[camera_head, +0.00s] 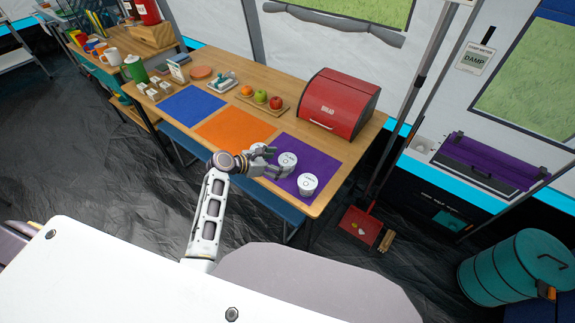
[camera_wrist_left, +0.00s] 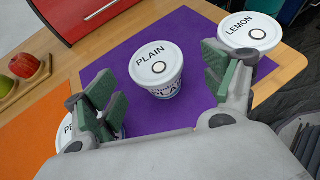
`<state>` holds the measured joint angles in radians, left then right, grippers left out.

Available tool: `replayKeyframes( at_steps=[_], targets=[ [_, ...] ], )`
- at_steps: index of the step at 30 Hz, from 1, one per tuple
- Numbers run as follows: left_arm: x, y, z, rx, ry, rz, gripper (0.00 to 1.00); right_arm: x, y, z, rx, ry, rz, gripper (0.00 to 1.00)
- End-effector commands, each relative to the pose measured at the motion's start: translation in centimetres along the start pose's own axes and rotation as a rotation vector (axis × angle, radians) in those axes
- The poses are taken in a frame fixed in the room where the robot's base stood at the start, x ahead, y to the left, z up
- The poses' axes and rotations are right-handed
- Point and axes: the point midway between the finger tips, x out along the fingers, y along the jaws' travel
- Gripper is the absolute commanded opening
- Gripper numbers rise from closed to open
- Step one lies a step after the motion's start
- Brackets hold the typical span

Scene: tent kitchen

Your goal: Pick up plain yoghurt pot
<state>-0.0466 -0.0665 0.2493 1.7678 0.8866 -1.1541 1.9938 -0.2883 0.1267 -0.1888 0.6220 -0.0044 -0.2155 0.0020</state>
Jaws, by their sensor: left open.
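The plain yoghurt pot (camera_head: 287,159) stands upright on the purple mat (camera_head: 318,150). It is white with a lid marked PLAIN, clear in the left wrist view (camera_wrist_left: 157,68). My left gripper (camera_head: 280,169) is at the mat, open and empty. In the left wrist view its green-padded fingers (camera_wrist_left: 168,82) lie either side of the plain pot in the picture, with gaps between. The lemon pot (camera_wrist_left: 250,32) shows beyond the right finger and is partly covered by it. Another pot (camera_wrist_left: 75,128), its label starting PE, is mostly hidden behind the left finger. My right gripper is out of view.
The red bread bin (camera_head: 340,103) stands behind the purple mat. A wooden tray (camera_head: 273,109) with several fruits lies to its left. The table's front edge is close to the pots.

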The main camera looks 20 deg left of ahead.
Motion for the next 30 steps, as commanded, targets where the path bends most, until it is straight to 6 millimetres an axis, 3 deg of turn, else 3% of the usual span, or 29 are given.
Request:
replayKeyframes(
  at_steps=[13, 30],
  targets=[
    [0.5, 0.1, 0.0, 0.001, -0.001, 0.000, 0.84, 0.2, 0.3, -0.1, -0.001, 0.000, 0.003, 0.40],
    [5.1, 0.5, 0.0, 0.001, -0.001, 0.000, 0.84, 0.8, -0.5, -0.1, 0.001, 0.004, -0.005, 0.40]
  ],
)
